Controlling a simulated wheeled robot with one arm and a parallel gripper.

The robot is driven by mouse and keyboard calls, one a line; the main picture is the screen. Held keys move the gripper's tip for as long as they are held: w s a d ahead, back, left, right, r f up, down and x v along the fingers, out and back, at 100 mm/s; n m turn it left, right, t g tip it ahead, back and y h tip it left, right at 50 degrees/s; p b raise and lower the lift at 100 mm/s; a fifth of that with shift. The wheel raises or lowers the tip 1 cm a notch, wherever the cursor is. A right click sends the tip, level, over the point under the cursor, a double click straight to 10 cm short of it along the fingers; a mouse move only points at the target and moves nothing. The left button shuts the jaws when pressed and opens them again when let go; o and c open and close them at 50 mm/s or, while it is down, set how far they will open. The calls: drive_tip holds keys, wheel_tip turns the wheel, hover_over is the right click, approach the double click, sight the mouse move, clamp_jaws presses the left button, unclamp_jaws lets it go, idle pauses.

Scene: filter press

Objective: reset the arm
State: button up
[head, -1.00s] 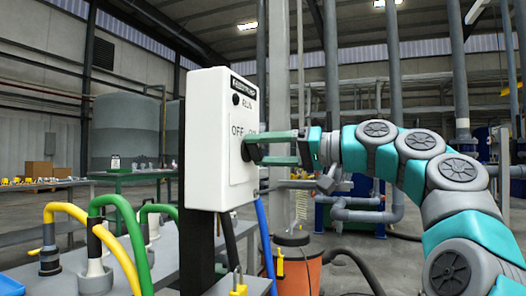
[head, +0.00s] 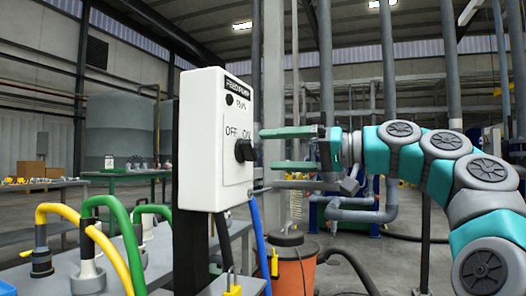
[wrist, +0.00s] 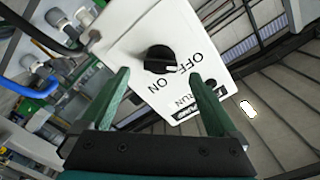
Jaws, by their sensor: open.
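My gripper (head: 290,149) is open and empty, with two green fingers pointing left toward the white switch box (head: 205,165). A gap shows between the fingertips and the black knob (head: 244,150) on the box's face. The box carries the labels OFF and ON and a dark RUN lamp (head: 229,99). In the wrist view, the knob (wrist: 160,59) lies between and beyond the two spread fingers (wrist: 158,75), and its white mark is on the side toward the lettering. My teal and grey arm reaches in from the right.
A grey bench (head: 150,262) with yellow and green hoses (head: 122,235) stands at the lower left. An orange container (head: 292,268) with a dark lid is below my gripper. Pipes and columns stand behind. A green table (head: 130,175) is farther back at left.

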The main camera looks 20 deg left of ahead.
drive_tip(key=d, duration=0.3)
drive_tip(key=shift+s, duration=0.15)
idle(0.3)
drive_tip(key=s+d+f+m+h+p, duration=0.15)
drive_tip(key=s+f+h, duration=0.4)
drive_tip(key=f, duration=0.75)
drive_tip(key=s+d+f+m+h+p, duration=0.1)
drive_tip(key=s+f+m+h+p, duration=0.25)
drive_tip(key=s+f, duration=0.6)
drive_tip(key=s+d+f+m+g+h+p, duration=0.1)
drive_tip(key=s+d+f+h, duration=0.3)
drive_tip(key=s+d+f, duration=0.5)
drive_tip(key=s+d+f+m+g+h+p, duration=0.1)
drive_tip(key=s+d+f+h, duration=0.4)
drive_tip(key=s+d+f, duration=0.5)
drive_tip(key=d+f+m+g, duration=0.1)
drive_tip(key=d+f, duration=0.2)
drive_tip(key=f, duration=0.3)
drive_tip(key=shift+d, duration=0.4)
